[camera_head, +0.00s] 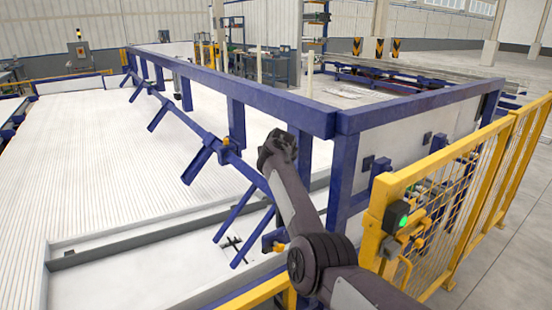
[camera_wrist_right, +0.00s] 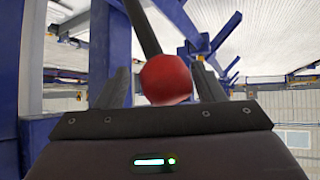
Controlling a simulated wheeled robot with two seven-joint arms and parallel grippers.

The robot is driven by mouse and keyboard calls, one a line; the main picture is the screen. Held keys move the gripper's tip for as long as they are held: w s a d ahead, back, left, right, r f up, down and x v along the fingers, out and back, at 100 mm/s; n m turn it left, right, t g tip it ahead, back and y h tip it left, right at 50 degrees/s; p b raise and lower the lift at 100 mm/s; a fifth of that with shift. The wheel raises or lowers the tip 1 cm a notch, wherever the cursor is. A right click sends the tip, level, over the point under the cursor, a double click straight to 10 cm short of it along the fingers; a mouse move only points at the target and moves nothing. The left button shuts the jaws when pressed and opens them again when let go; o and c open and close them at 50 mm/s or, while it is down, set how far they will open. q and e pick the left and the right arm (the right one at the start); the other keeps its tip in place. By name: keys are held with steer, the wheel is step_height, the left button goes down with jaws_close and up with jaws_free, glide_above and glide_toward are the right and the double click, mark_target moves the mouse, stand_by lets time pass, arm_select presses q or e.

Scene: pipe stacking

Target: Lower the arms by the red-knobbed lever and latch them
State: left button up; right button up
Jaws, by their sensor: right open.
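The lever's red knob (camera_wrist_right: 166,80) sits between the two dark fingers of my right gripper (camera_wrist_right: 161,72) in the right wrist view. The fingers are open, one on each side, and I cannot tell whether they touch the knob. The lever's dark shaft (camera_wrist_right: 143,27) runs up from the knob. In the head view my right gripper (camera_head: 278,150) is beside the blue frame and hides the lever and knob. Several blue arms (camera_head: 197,164) slant down and left from a long blue bar (camera_head: 185,119). I cannot make out the latch. My left gripper is out of view.
The blue frame (camera_head: 235,87) runs along the bar, with a post (camera_head: 340,190) close to my right arm. A yellow mesh fence (camera_head: 480,180) stands at the right. A wide white ribbed bed (camera_head: 110,165) lies clear at the left.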

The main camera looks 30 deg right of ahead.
steer(key=b+v, duration=0.1)
steer(key=v, duration=0.5)
steer(key=shift+s+r+b, duration=0.2)
steer(key=shift+b, duration=0.2)
steer(key=shift+c, duration=0.4)
